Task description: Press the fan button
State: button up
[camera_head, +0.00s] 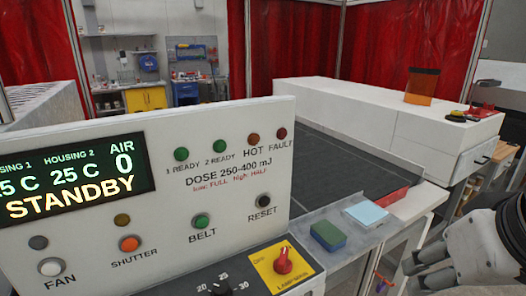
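The fan button (51,267) is a round white button with a dark rim, at the lower left of the white control panel (240,125). The label FAN is printed under it, and a dark grey round lamp (38,242) is above it. My gripper (408,276) is at the lower right edge, far to the right of the fan button and touching nothing that I can see. Its two grey fingers look apart and empty. The display (75,178) reads STANDBY.
An orange shutter button (129,244), green belt button (202,221) and dark reset button (263,201) share the panel. A red knob (284,261) on a yellow plate sticks up in front. A green-blue sponge (328,235) and light-blue pad (367,214) lie on the ledge.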

aim_at(51, 268)
jog(key=u, duration=1.8)
